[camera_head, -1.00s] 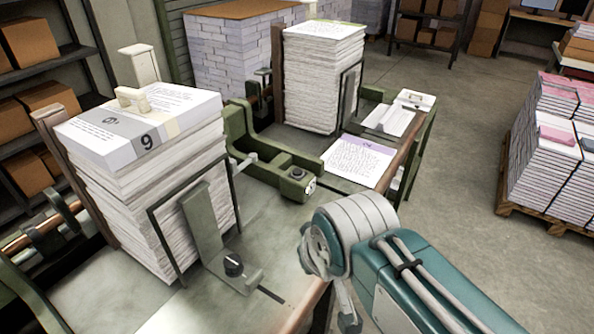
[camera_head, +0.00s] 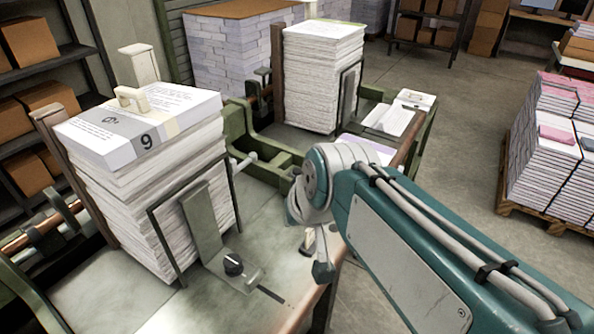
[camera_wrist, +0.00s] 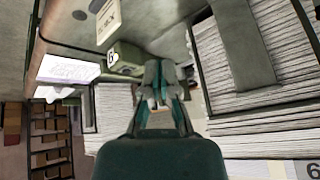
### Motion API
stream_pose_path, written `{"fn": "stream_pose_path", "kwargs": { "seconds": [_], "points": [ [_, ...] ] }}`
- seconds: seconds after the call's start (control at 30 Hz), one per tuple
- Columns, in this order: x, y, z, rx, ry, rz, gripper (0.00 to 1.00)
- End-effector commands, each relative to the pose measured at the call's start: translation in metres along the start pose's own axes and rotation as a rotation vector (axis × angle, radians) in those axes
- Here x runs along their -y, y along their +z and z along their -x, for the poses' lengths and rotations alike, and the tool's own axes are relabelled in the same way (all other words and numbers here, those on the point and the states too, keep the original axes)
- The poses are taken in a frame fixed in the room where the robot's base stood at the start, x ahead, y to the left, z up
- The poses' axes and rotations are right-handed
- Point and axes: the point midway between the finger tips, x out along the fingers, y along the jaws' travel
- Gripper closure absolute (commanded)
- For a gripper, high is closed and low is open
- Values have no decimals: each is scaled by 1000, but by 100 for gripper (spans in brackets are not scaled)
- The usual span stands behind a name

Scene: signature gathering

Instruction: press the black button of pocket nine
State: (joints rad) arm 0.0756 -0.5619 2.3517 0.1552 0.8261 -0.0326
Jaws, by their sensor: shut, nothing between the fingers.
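The stack of pocket nine (camera_head: 150,200) stands at the left in the head view, its top sheet marked 9. A grey-green bracket (camera_head: 204,222) rises at its front. The black button (camera_head: 233,264) sits on the bracket's foot, with nothing covering it. My gripper (camera_head: 318,256) is partly hidden by my wrist in the head view, to the right of the button and apart from it, near the table's edge. In the wrist view my gripper (camera_wrist: 159,88) is shut and empty. The stack (camera_wrist: 262,90) and bracket (camera_wrist: 242,45) show upside down there; I cannot make out the button.
A second paper stack (camera_head: 322,85) stands farther back. A green frame (camera_head: 255,150) lies between the stacks, partly behind my arm. The bench's brown edge (camera_head: 300,312) runs along the front right. A pallet of bundles (camera_head: 550,150) stands on the floor at right.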

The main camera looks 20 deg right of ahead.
Motion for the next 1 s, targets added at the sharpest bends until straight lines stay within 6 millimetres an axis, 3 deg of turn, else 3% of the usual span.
{"fn": "stream_pose_path", "kwargs": {
  "seconds": [0.27, 0.6, 0.8, 1.0],
  "points": [
    [-12, -88, -28, -65, -73, -185, 100],
    [-57, -184, -73, -170, -129, -414, 100],
    [-79, -212, -89, -212, -141, -490, 100],
    [-82, -216, -92, -219, -143, -502, 100]
  ]
}}
